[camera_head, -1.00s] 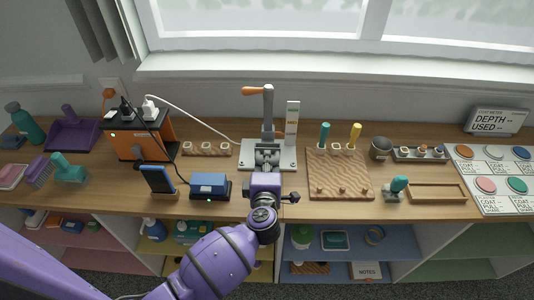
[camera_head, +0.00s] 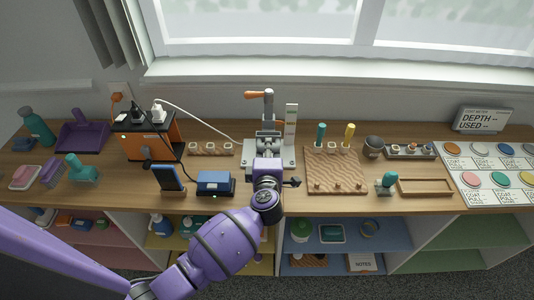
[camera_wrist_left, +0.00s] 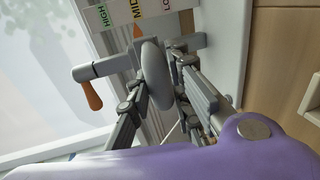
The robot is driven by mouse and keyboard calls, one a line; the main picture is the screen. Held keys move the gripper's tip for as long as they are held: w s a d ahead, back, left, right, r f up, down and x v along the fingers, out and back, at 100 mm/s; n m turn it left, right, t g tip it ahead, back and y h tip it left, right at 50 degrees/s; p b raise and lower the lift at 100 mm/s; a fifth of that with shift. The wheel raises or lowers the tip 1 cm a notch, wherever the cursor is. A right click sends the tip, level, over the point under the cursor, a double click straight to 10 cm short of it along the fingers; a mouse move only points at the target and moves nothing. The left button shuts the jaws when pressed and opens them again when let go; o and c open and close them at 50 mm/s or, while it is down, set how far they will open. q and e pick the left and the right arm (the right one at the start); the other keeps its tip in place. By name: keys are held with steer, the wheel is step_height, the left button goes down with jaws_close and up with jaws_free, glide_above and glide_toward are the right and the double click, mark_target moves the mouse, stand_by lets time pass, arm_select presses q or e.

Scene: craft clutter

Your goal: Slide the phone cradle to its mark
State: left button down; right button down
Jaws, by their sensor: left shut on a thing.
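The phone cradle (camera_head: 168,192) stands near the front edge of the shelf top, left of centre, with a dark-backed, blue-screened phone (camera_head: 172,178) leaning upright in it. I cannot make out its mark. My left gripper (camera_head: 267,152) is well right of the cradle, at the grey lever press (camera_head: 286,158). In the left wrist view, its fingers (camera_wrist_left: 160,80) are closed around a grey rounded part of the press (camera_wrist_left: 156,72). The contact is partly hidden. My right gripper is not in view.
A blue box (camera_head: 214,182) stands close to the cradle's right. An orange power unit (camera_head: 148,142) with cables is behind it. A grooved wooden board (camera_head: 332,168) lies right of the press.

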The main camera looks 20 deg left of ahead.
arm_select(q)
steer(key=shift+w+r+p, duration=0.1)
steer(key=shift+r+p, duration=0.55)
steer(key=shift+r, duration=1.6)
steer(key=c, duration=1.5)
jaws_free()
steer(key=shift+f, duration=0.1)
steer(key=shift+c, duration=0.3)
steer(key=shift+s+d, duration=0.1)
steer(key=shift+s, duration=0.3)
steer(key=v, duration=0.6)
steer(key=shift+s, duration=0.15)
